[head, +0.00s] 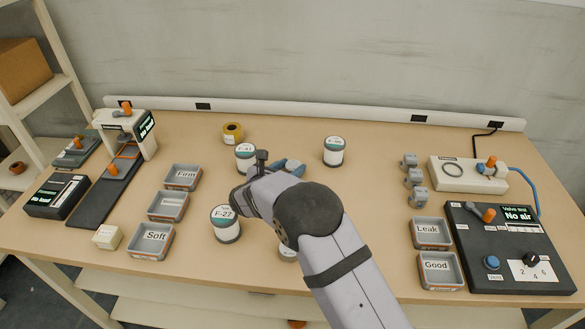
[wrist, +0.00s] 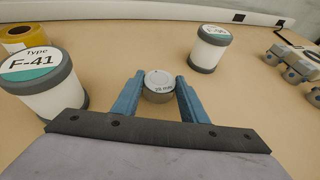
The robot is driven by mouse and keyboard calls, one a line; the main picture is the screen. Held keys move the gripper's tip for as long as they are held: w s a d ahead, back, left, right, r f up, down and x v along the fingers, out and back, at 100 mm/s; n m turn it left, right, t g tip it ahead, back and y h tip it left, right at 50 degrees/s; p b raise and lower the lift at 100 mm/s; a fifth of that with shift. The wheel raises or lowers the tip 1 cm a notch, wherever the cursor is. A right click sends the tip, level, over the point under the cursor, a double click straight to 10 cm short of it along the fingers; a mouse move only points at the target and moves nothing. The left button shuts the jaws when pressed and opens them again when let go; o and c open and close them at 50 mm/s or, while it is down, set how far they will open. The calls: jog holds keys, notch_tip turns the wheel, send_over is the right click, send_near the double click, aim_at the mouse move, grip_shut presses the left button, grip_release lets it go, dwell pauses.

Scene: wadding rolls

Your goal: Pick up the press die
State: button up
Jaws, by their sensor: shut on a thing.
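The press die (wrist: 158,79) is a short grey metal cylinder with a pale top marked "20 mm", seen in the wrist view. My gripper (wrist: 160,90) has its two blue fingers on either side of it, shut on it. The die looks upright. I cannot tell whether it touches the table or is just above it. In the head view my gripper's blue fingers (head: 290,167) show in the middle of the table, past the wrist.
Labelled rolls stand around my gripper: F-41 (head: 245,158), F-27 (head: 226,224) and one at the right (head: 334,151). A yellow tape roll (head: 232,133) is behind. Trays, including Firm (head: 182,178), lie left. Grey parts (head: 414,180) and the valve panel (head: 510,246) are right.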

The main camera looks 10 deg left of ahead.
aim_at(290, 169)
jog(key=shift+r, duration=0.15)
notch_tip(290, 169, up, 10)
jog(key=s+a+r+n+y+b, duration=0.1)
jog(key=s+a+r+b, duration=0.2)
jog(key=s+r+b, duration=0.4)
jog(key=s+d+f+m+h+b, duration=0.1)
jog(key=s+d+f+m+h, duration=0.1)
jog(key=s+d+f, duration=0.4)
jog(key=shift+w+d+f+b, duration=0.15)
jog(key=shift+f+b, duration=0.15)
jog(key=shift+f, duration=1.55)
jog(key=shift+w+d+f+b, duration=0.15)
jog(key=shift+w+f+b, duration=0.1)
jog(key=shift+f, duration=1.55)
jog(key=shift+w+d+f+b, duration=0.15)
jog(key=shift+f+b, duration=0.15)
jog(key=shift+f, duration=1.55)
jog(key=shift+f, duration=0.1)
